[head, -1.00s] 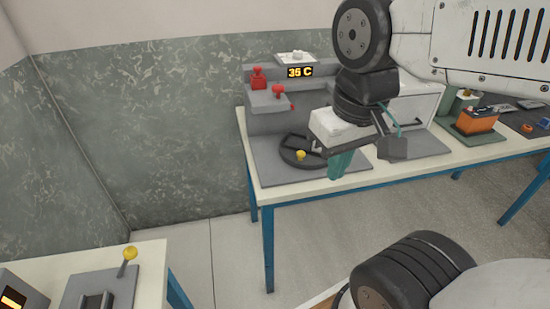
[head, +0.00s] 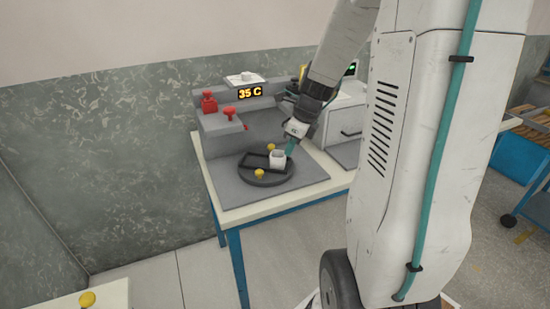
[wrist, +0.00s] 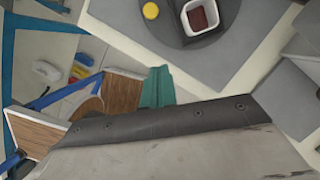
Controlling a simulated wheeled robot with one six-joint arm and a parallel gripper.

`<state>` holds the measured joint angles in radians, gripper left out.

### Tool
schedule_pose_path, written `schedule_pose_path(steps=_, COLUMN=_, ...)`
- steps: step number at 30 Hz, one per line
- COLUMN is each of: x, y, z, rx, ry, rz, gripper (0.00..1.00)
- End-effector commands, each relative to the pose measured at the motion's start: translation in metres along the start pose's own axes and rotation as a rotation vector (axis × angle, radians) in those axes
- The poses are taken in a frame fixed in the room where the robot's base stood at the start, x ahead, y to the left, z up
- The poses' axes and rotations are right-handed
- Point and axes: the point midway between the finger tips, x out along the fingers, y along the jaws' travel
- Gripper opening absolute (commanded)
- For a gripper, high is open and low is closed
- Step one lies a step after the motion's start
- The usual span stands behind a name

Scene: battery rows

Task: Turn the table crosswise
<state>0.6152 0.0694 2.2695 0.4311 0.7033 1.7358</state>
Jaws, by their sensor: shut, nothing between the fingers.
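A dark rectangular frame (head: 254,160) lies across the disc. A white cup (head: 277,158) stands at its right end. In the wrist view the yellow knob (wrist: 151,10) and the white cup (wrist: 199,17), with something reddish-brown inside, show at the top. My gripper (head: 290,147) has teal fingers, is shut and empty, and hangs just right of the cup; I cannot tell if it touches. The fingers also show in the wrist view (wrist: 157,86).
A grey stand behind the disc carries red knobs (head: 209,101) and a "35 C" display (head: 250,92). A white box (head: 346,119) stands to the right. Another yellow knob (head: 87,299) shows at bottom left. A blue bin (head: 522,155) is far right.

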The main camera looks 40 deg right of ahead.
Motion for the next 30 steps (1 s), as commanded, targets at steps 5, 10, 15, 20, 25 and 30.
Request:
schedule_pose_path(steps=5, x=0.03, y=0.002, z=0.0, rx=-0.002, ry=0.003, rz=0.006, gripper=0.0)
schedule_pose_path(steps=10, x=0.068, y=0.002, z=0.0, rx=-0.004, ry=0.004, rz=0.006, gripper=0.0)
schedule_pose_path(steps=15, x=0.098, y=0.002, z=0.005, rx=-0.009, ry=0.002, rz=0.003, gripper=0.0)
schedule_pose_path(steps=20, x=0.107, y=0.002, z=0.026, rx=-0.01, ry=0.001, rz=0.002, gripper=0.0)
schedule_pose_path(steps=25, x=0.111, y=0.002, z=0.035, rx=-0.008, ry=0.002, rz=0.002, gripper=0.0)
schedule_pose_path(steps=30, x=0.112, y=0.002, z=0.036, rx=-0.008, ry=0.001, rz=0.001, gripper=0.0)
